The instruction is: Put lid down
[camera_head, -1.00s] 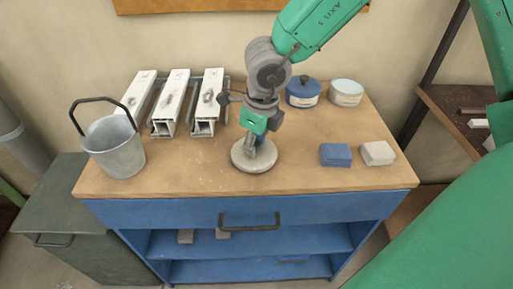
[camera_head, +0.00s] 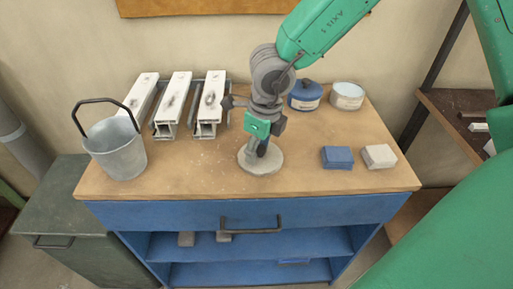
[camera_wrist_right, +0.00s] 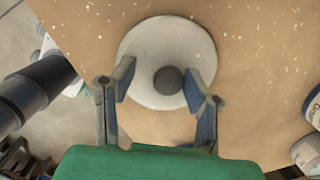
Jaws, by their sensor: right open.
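The lid (camera_head: 272,164) is a pale grey round disc lying on the bench top, near the middle and towards the front. In the right wrist view the lid (camera_wrist_right: 150,45) shows a dark round knob (camera_wrist_right: 168,80) at its centre. My right gripper (camera_head: 262,147) points down over the lid. Its fingers (camera_wrist_right: 159,80) are open, one on each side of the knob, with visible gaps. The gripper hides part of the lid in the head view. My left gripper is in neither current view.
A blue lidded pot (camera_head: 304,101) and an open pale-rimmed pot (camera_head: 346,102) stand behind right. White profiles (camera_head: 172,97) and a metal bucket (camera_head: 117,155) are left. The bench front (camera_head: 160,190) is clear.

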